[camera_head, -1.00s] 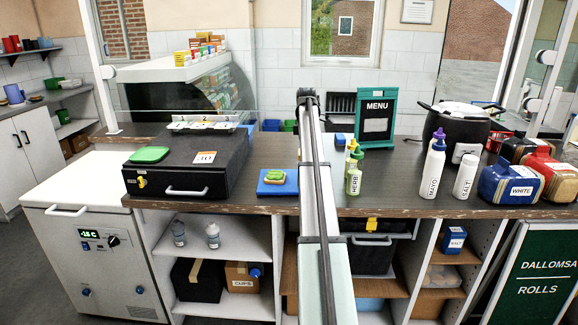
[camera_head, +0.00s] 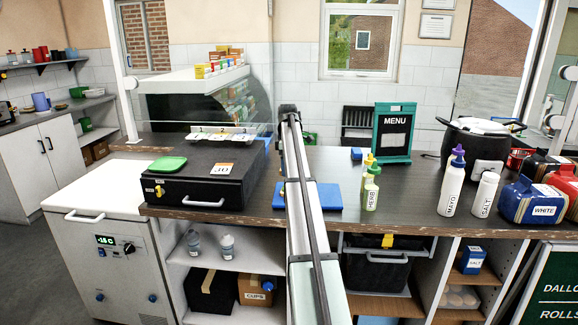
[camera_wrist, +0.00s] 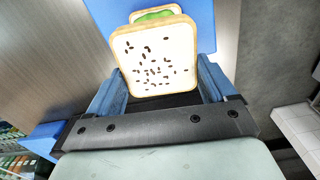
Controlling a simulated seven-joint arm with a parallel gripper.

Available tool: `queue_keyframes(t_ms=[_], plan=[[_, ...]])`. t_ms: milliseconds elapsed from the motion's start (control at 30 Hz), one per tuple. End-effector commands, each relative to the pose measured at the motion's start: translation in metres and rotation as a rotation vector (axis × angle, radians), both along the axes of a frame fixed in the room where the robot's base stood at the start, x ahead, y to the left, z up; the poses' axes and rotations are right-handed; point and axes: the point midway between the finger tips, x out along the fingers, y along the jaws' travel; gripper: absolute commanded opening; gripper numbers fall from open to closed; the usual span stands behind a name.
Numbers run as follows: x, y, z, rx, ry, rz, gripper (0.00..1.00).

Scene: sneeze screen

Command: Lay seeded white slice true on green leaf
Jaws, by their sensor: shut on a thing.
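In the wrist view my gripper (camera_wrist: 160,80) is shut on the seeded white slice (camera_wrist: 155,58), a pale square slice with a brown crust and dark seeds. The slice sits between the two blue fingers. Past its far edge, part of the green leaf (camera_wrist: 152,15) shows, with a tan bread edge around it, over the blue board (camera_wrist: 203,22). The held slice hides most of the leaf; I cannot tell the gap between them. In the head view the blue board (camera_head: 326,196) lies on the counter, and my arm hides the leaf and gripper.
The herb bottle (camera_head: 371,190), menu stand (camera_head: 395,132), mayo bottle (camera_head: 452,185) and salt bottle (camera_head: 484,195) stand to the right. A clear screen hangs above the counter's back.

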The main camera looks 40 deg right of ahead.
Motion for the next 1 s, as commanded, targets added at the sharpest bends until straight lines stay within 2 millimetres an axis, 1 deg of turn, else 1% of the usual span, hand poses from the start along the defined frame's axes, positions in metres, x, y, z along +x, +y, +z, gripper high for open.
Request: queue_keyframes(t_ms=[467,667,1000], plan=[[0.000,0.000,-0.002,0.000,0.000,-0.001,0.55],[0.000,0.000,-0.011,0.000,0.000,-0.001,0.55],[-0.001,0.000,-0.035,0.001,0.001,-0.001,0.55]])
